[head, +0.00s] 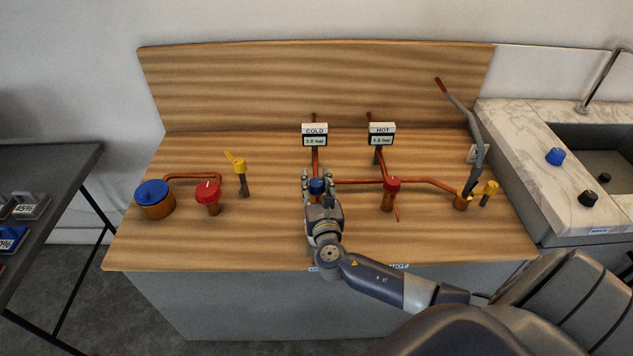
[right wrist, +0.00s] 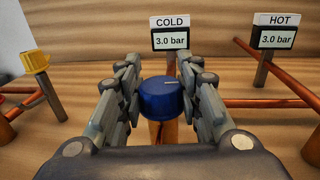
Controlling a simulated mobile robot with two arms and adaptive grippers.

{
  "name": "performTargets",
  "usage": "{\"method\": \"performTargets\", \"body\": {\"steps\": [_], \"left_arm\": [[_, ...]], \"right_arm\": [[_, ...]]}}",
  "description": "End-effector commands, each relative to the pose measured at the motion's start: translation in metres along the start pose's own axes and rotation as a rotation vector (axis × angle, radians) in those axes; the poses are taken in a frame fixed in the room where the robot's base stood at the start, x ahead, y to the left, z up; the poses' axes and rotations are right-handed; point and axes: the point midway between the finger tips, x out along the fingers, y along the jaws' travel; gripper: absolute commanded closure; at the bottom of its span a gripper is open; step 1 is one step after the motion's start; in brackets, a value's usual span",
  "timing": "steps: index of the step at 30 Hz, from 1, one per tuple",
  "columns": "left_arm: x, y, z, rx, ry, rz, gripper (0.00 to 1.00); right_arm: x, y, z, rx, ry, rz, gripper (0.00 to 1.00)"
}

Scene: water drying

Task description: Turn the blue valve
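The blue valve (head: 317,186) is a round knob with a pale mark on top, on a copper pipe below the COLD gauge (head: 314,135). In the right wrist view the blue valve (right wrist: 161,98) stands upright between the fingers of my right gripper (right wrist: 160,85). In the head view my right gripper (head: 318,183) reaches over the bench from the front, one finger on each side of the knob. The fingers look open, with a narrow gap to the knob; contact is not clear. The COLD gauge reads 3.0 bar. My left gripper is not in view.
A red valve (head: 392,186) stands to the right, below the HOT gauge (head: 381,134). Another red valve (head: 208,192), a yellow handle (head: 236,162) and a blue-topped brass pot (head: 153,193) stand left. A long grey lever (head: 470,125) rises at the right. Copper pipes cross the bench.

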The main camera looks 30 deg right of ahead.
Motion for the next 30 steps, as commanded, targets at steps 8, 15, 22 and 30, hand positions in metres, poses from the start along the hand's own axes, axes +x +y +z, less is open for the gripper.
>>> {"method": "performTargets", "body": {"steps": [8, 15, 22, 30], "left_arm": [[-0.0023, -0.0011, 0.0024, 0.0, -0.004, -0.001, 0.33], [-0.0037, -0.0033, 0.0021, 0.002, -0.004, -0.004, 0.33], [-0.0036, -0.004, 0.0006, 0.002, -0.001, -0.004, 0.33], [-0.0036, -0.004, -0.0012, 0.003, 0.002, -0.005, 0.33]], "right_arm": [[0.0008, 0.0008, 0.0008, 0.004, -0.001, -0.059, 0.91], [0.0004, -0.0002, 0.0006, 0.0, -0.001, -0.132, 0.91], [0.0003, -0.0004, 0.0005, -0.001, -0.001, -0.133, 0.91], [0.0001, -0.0002, 0.0004, -0.001, -0.001, -0.132, 0.46]]}}
